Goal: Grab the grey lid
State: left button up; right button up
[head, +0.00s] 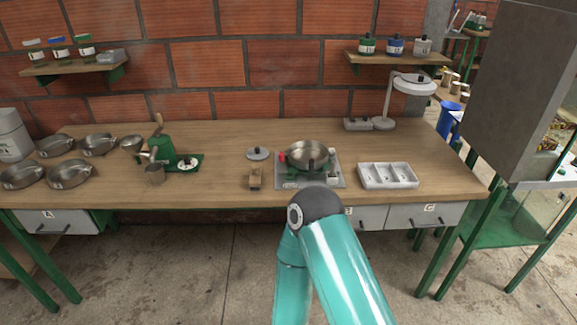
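A small round grey lid (258,154) with a dark knob lies on the wooden worktop, left of the metal pan. The pan (308,152) sits on a small stove plate (335,183). My teal arm, bent at a dark joint, rises in front of the worktop and covers part of its front edge below the stove. Neither gripper can be made out in the head view. Nothing touches the lid.
A small wooden block-like object (255,178) lies just in front of the lid. A green hand-cranked device (160,150) and several metal bowls stand to the left. A white compartment tray (388,176) and a lamp (388,100) are at the right.

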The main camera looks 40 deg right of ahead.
aim_at(257, 153)
jog(key=z, duration=0.35)
jog(key=k, duration=0.2)
jog(key=z, duration=0.45)
jog(key=i, duration=0.95)
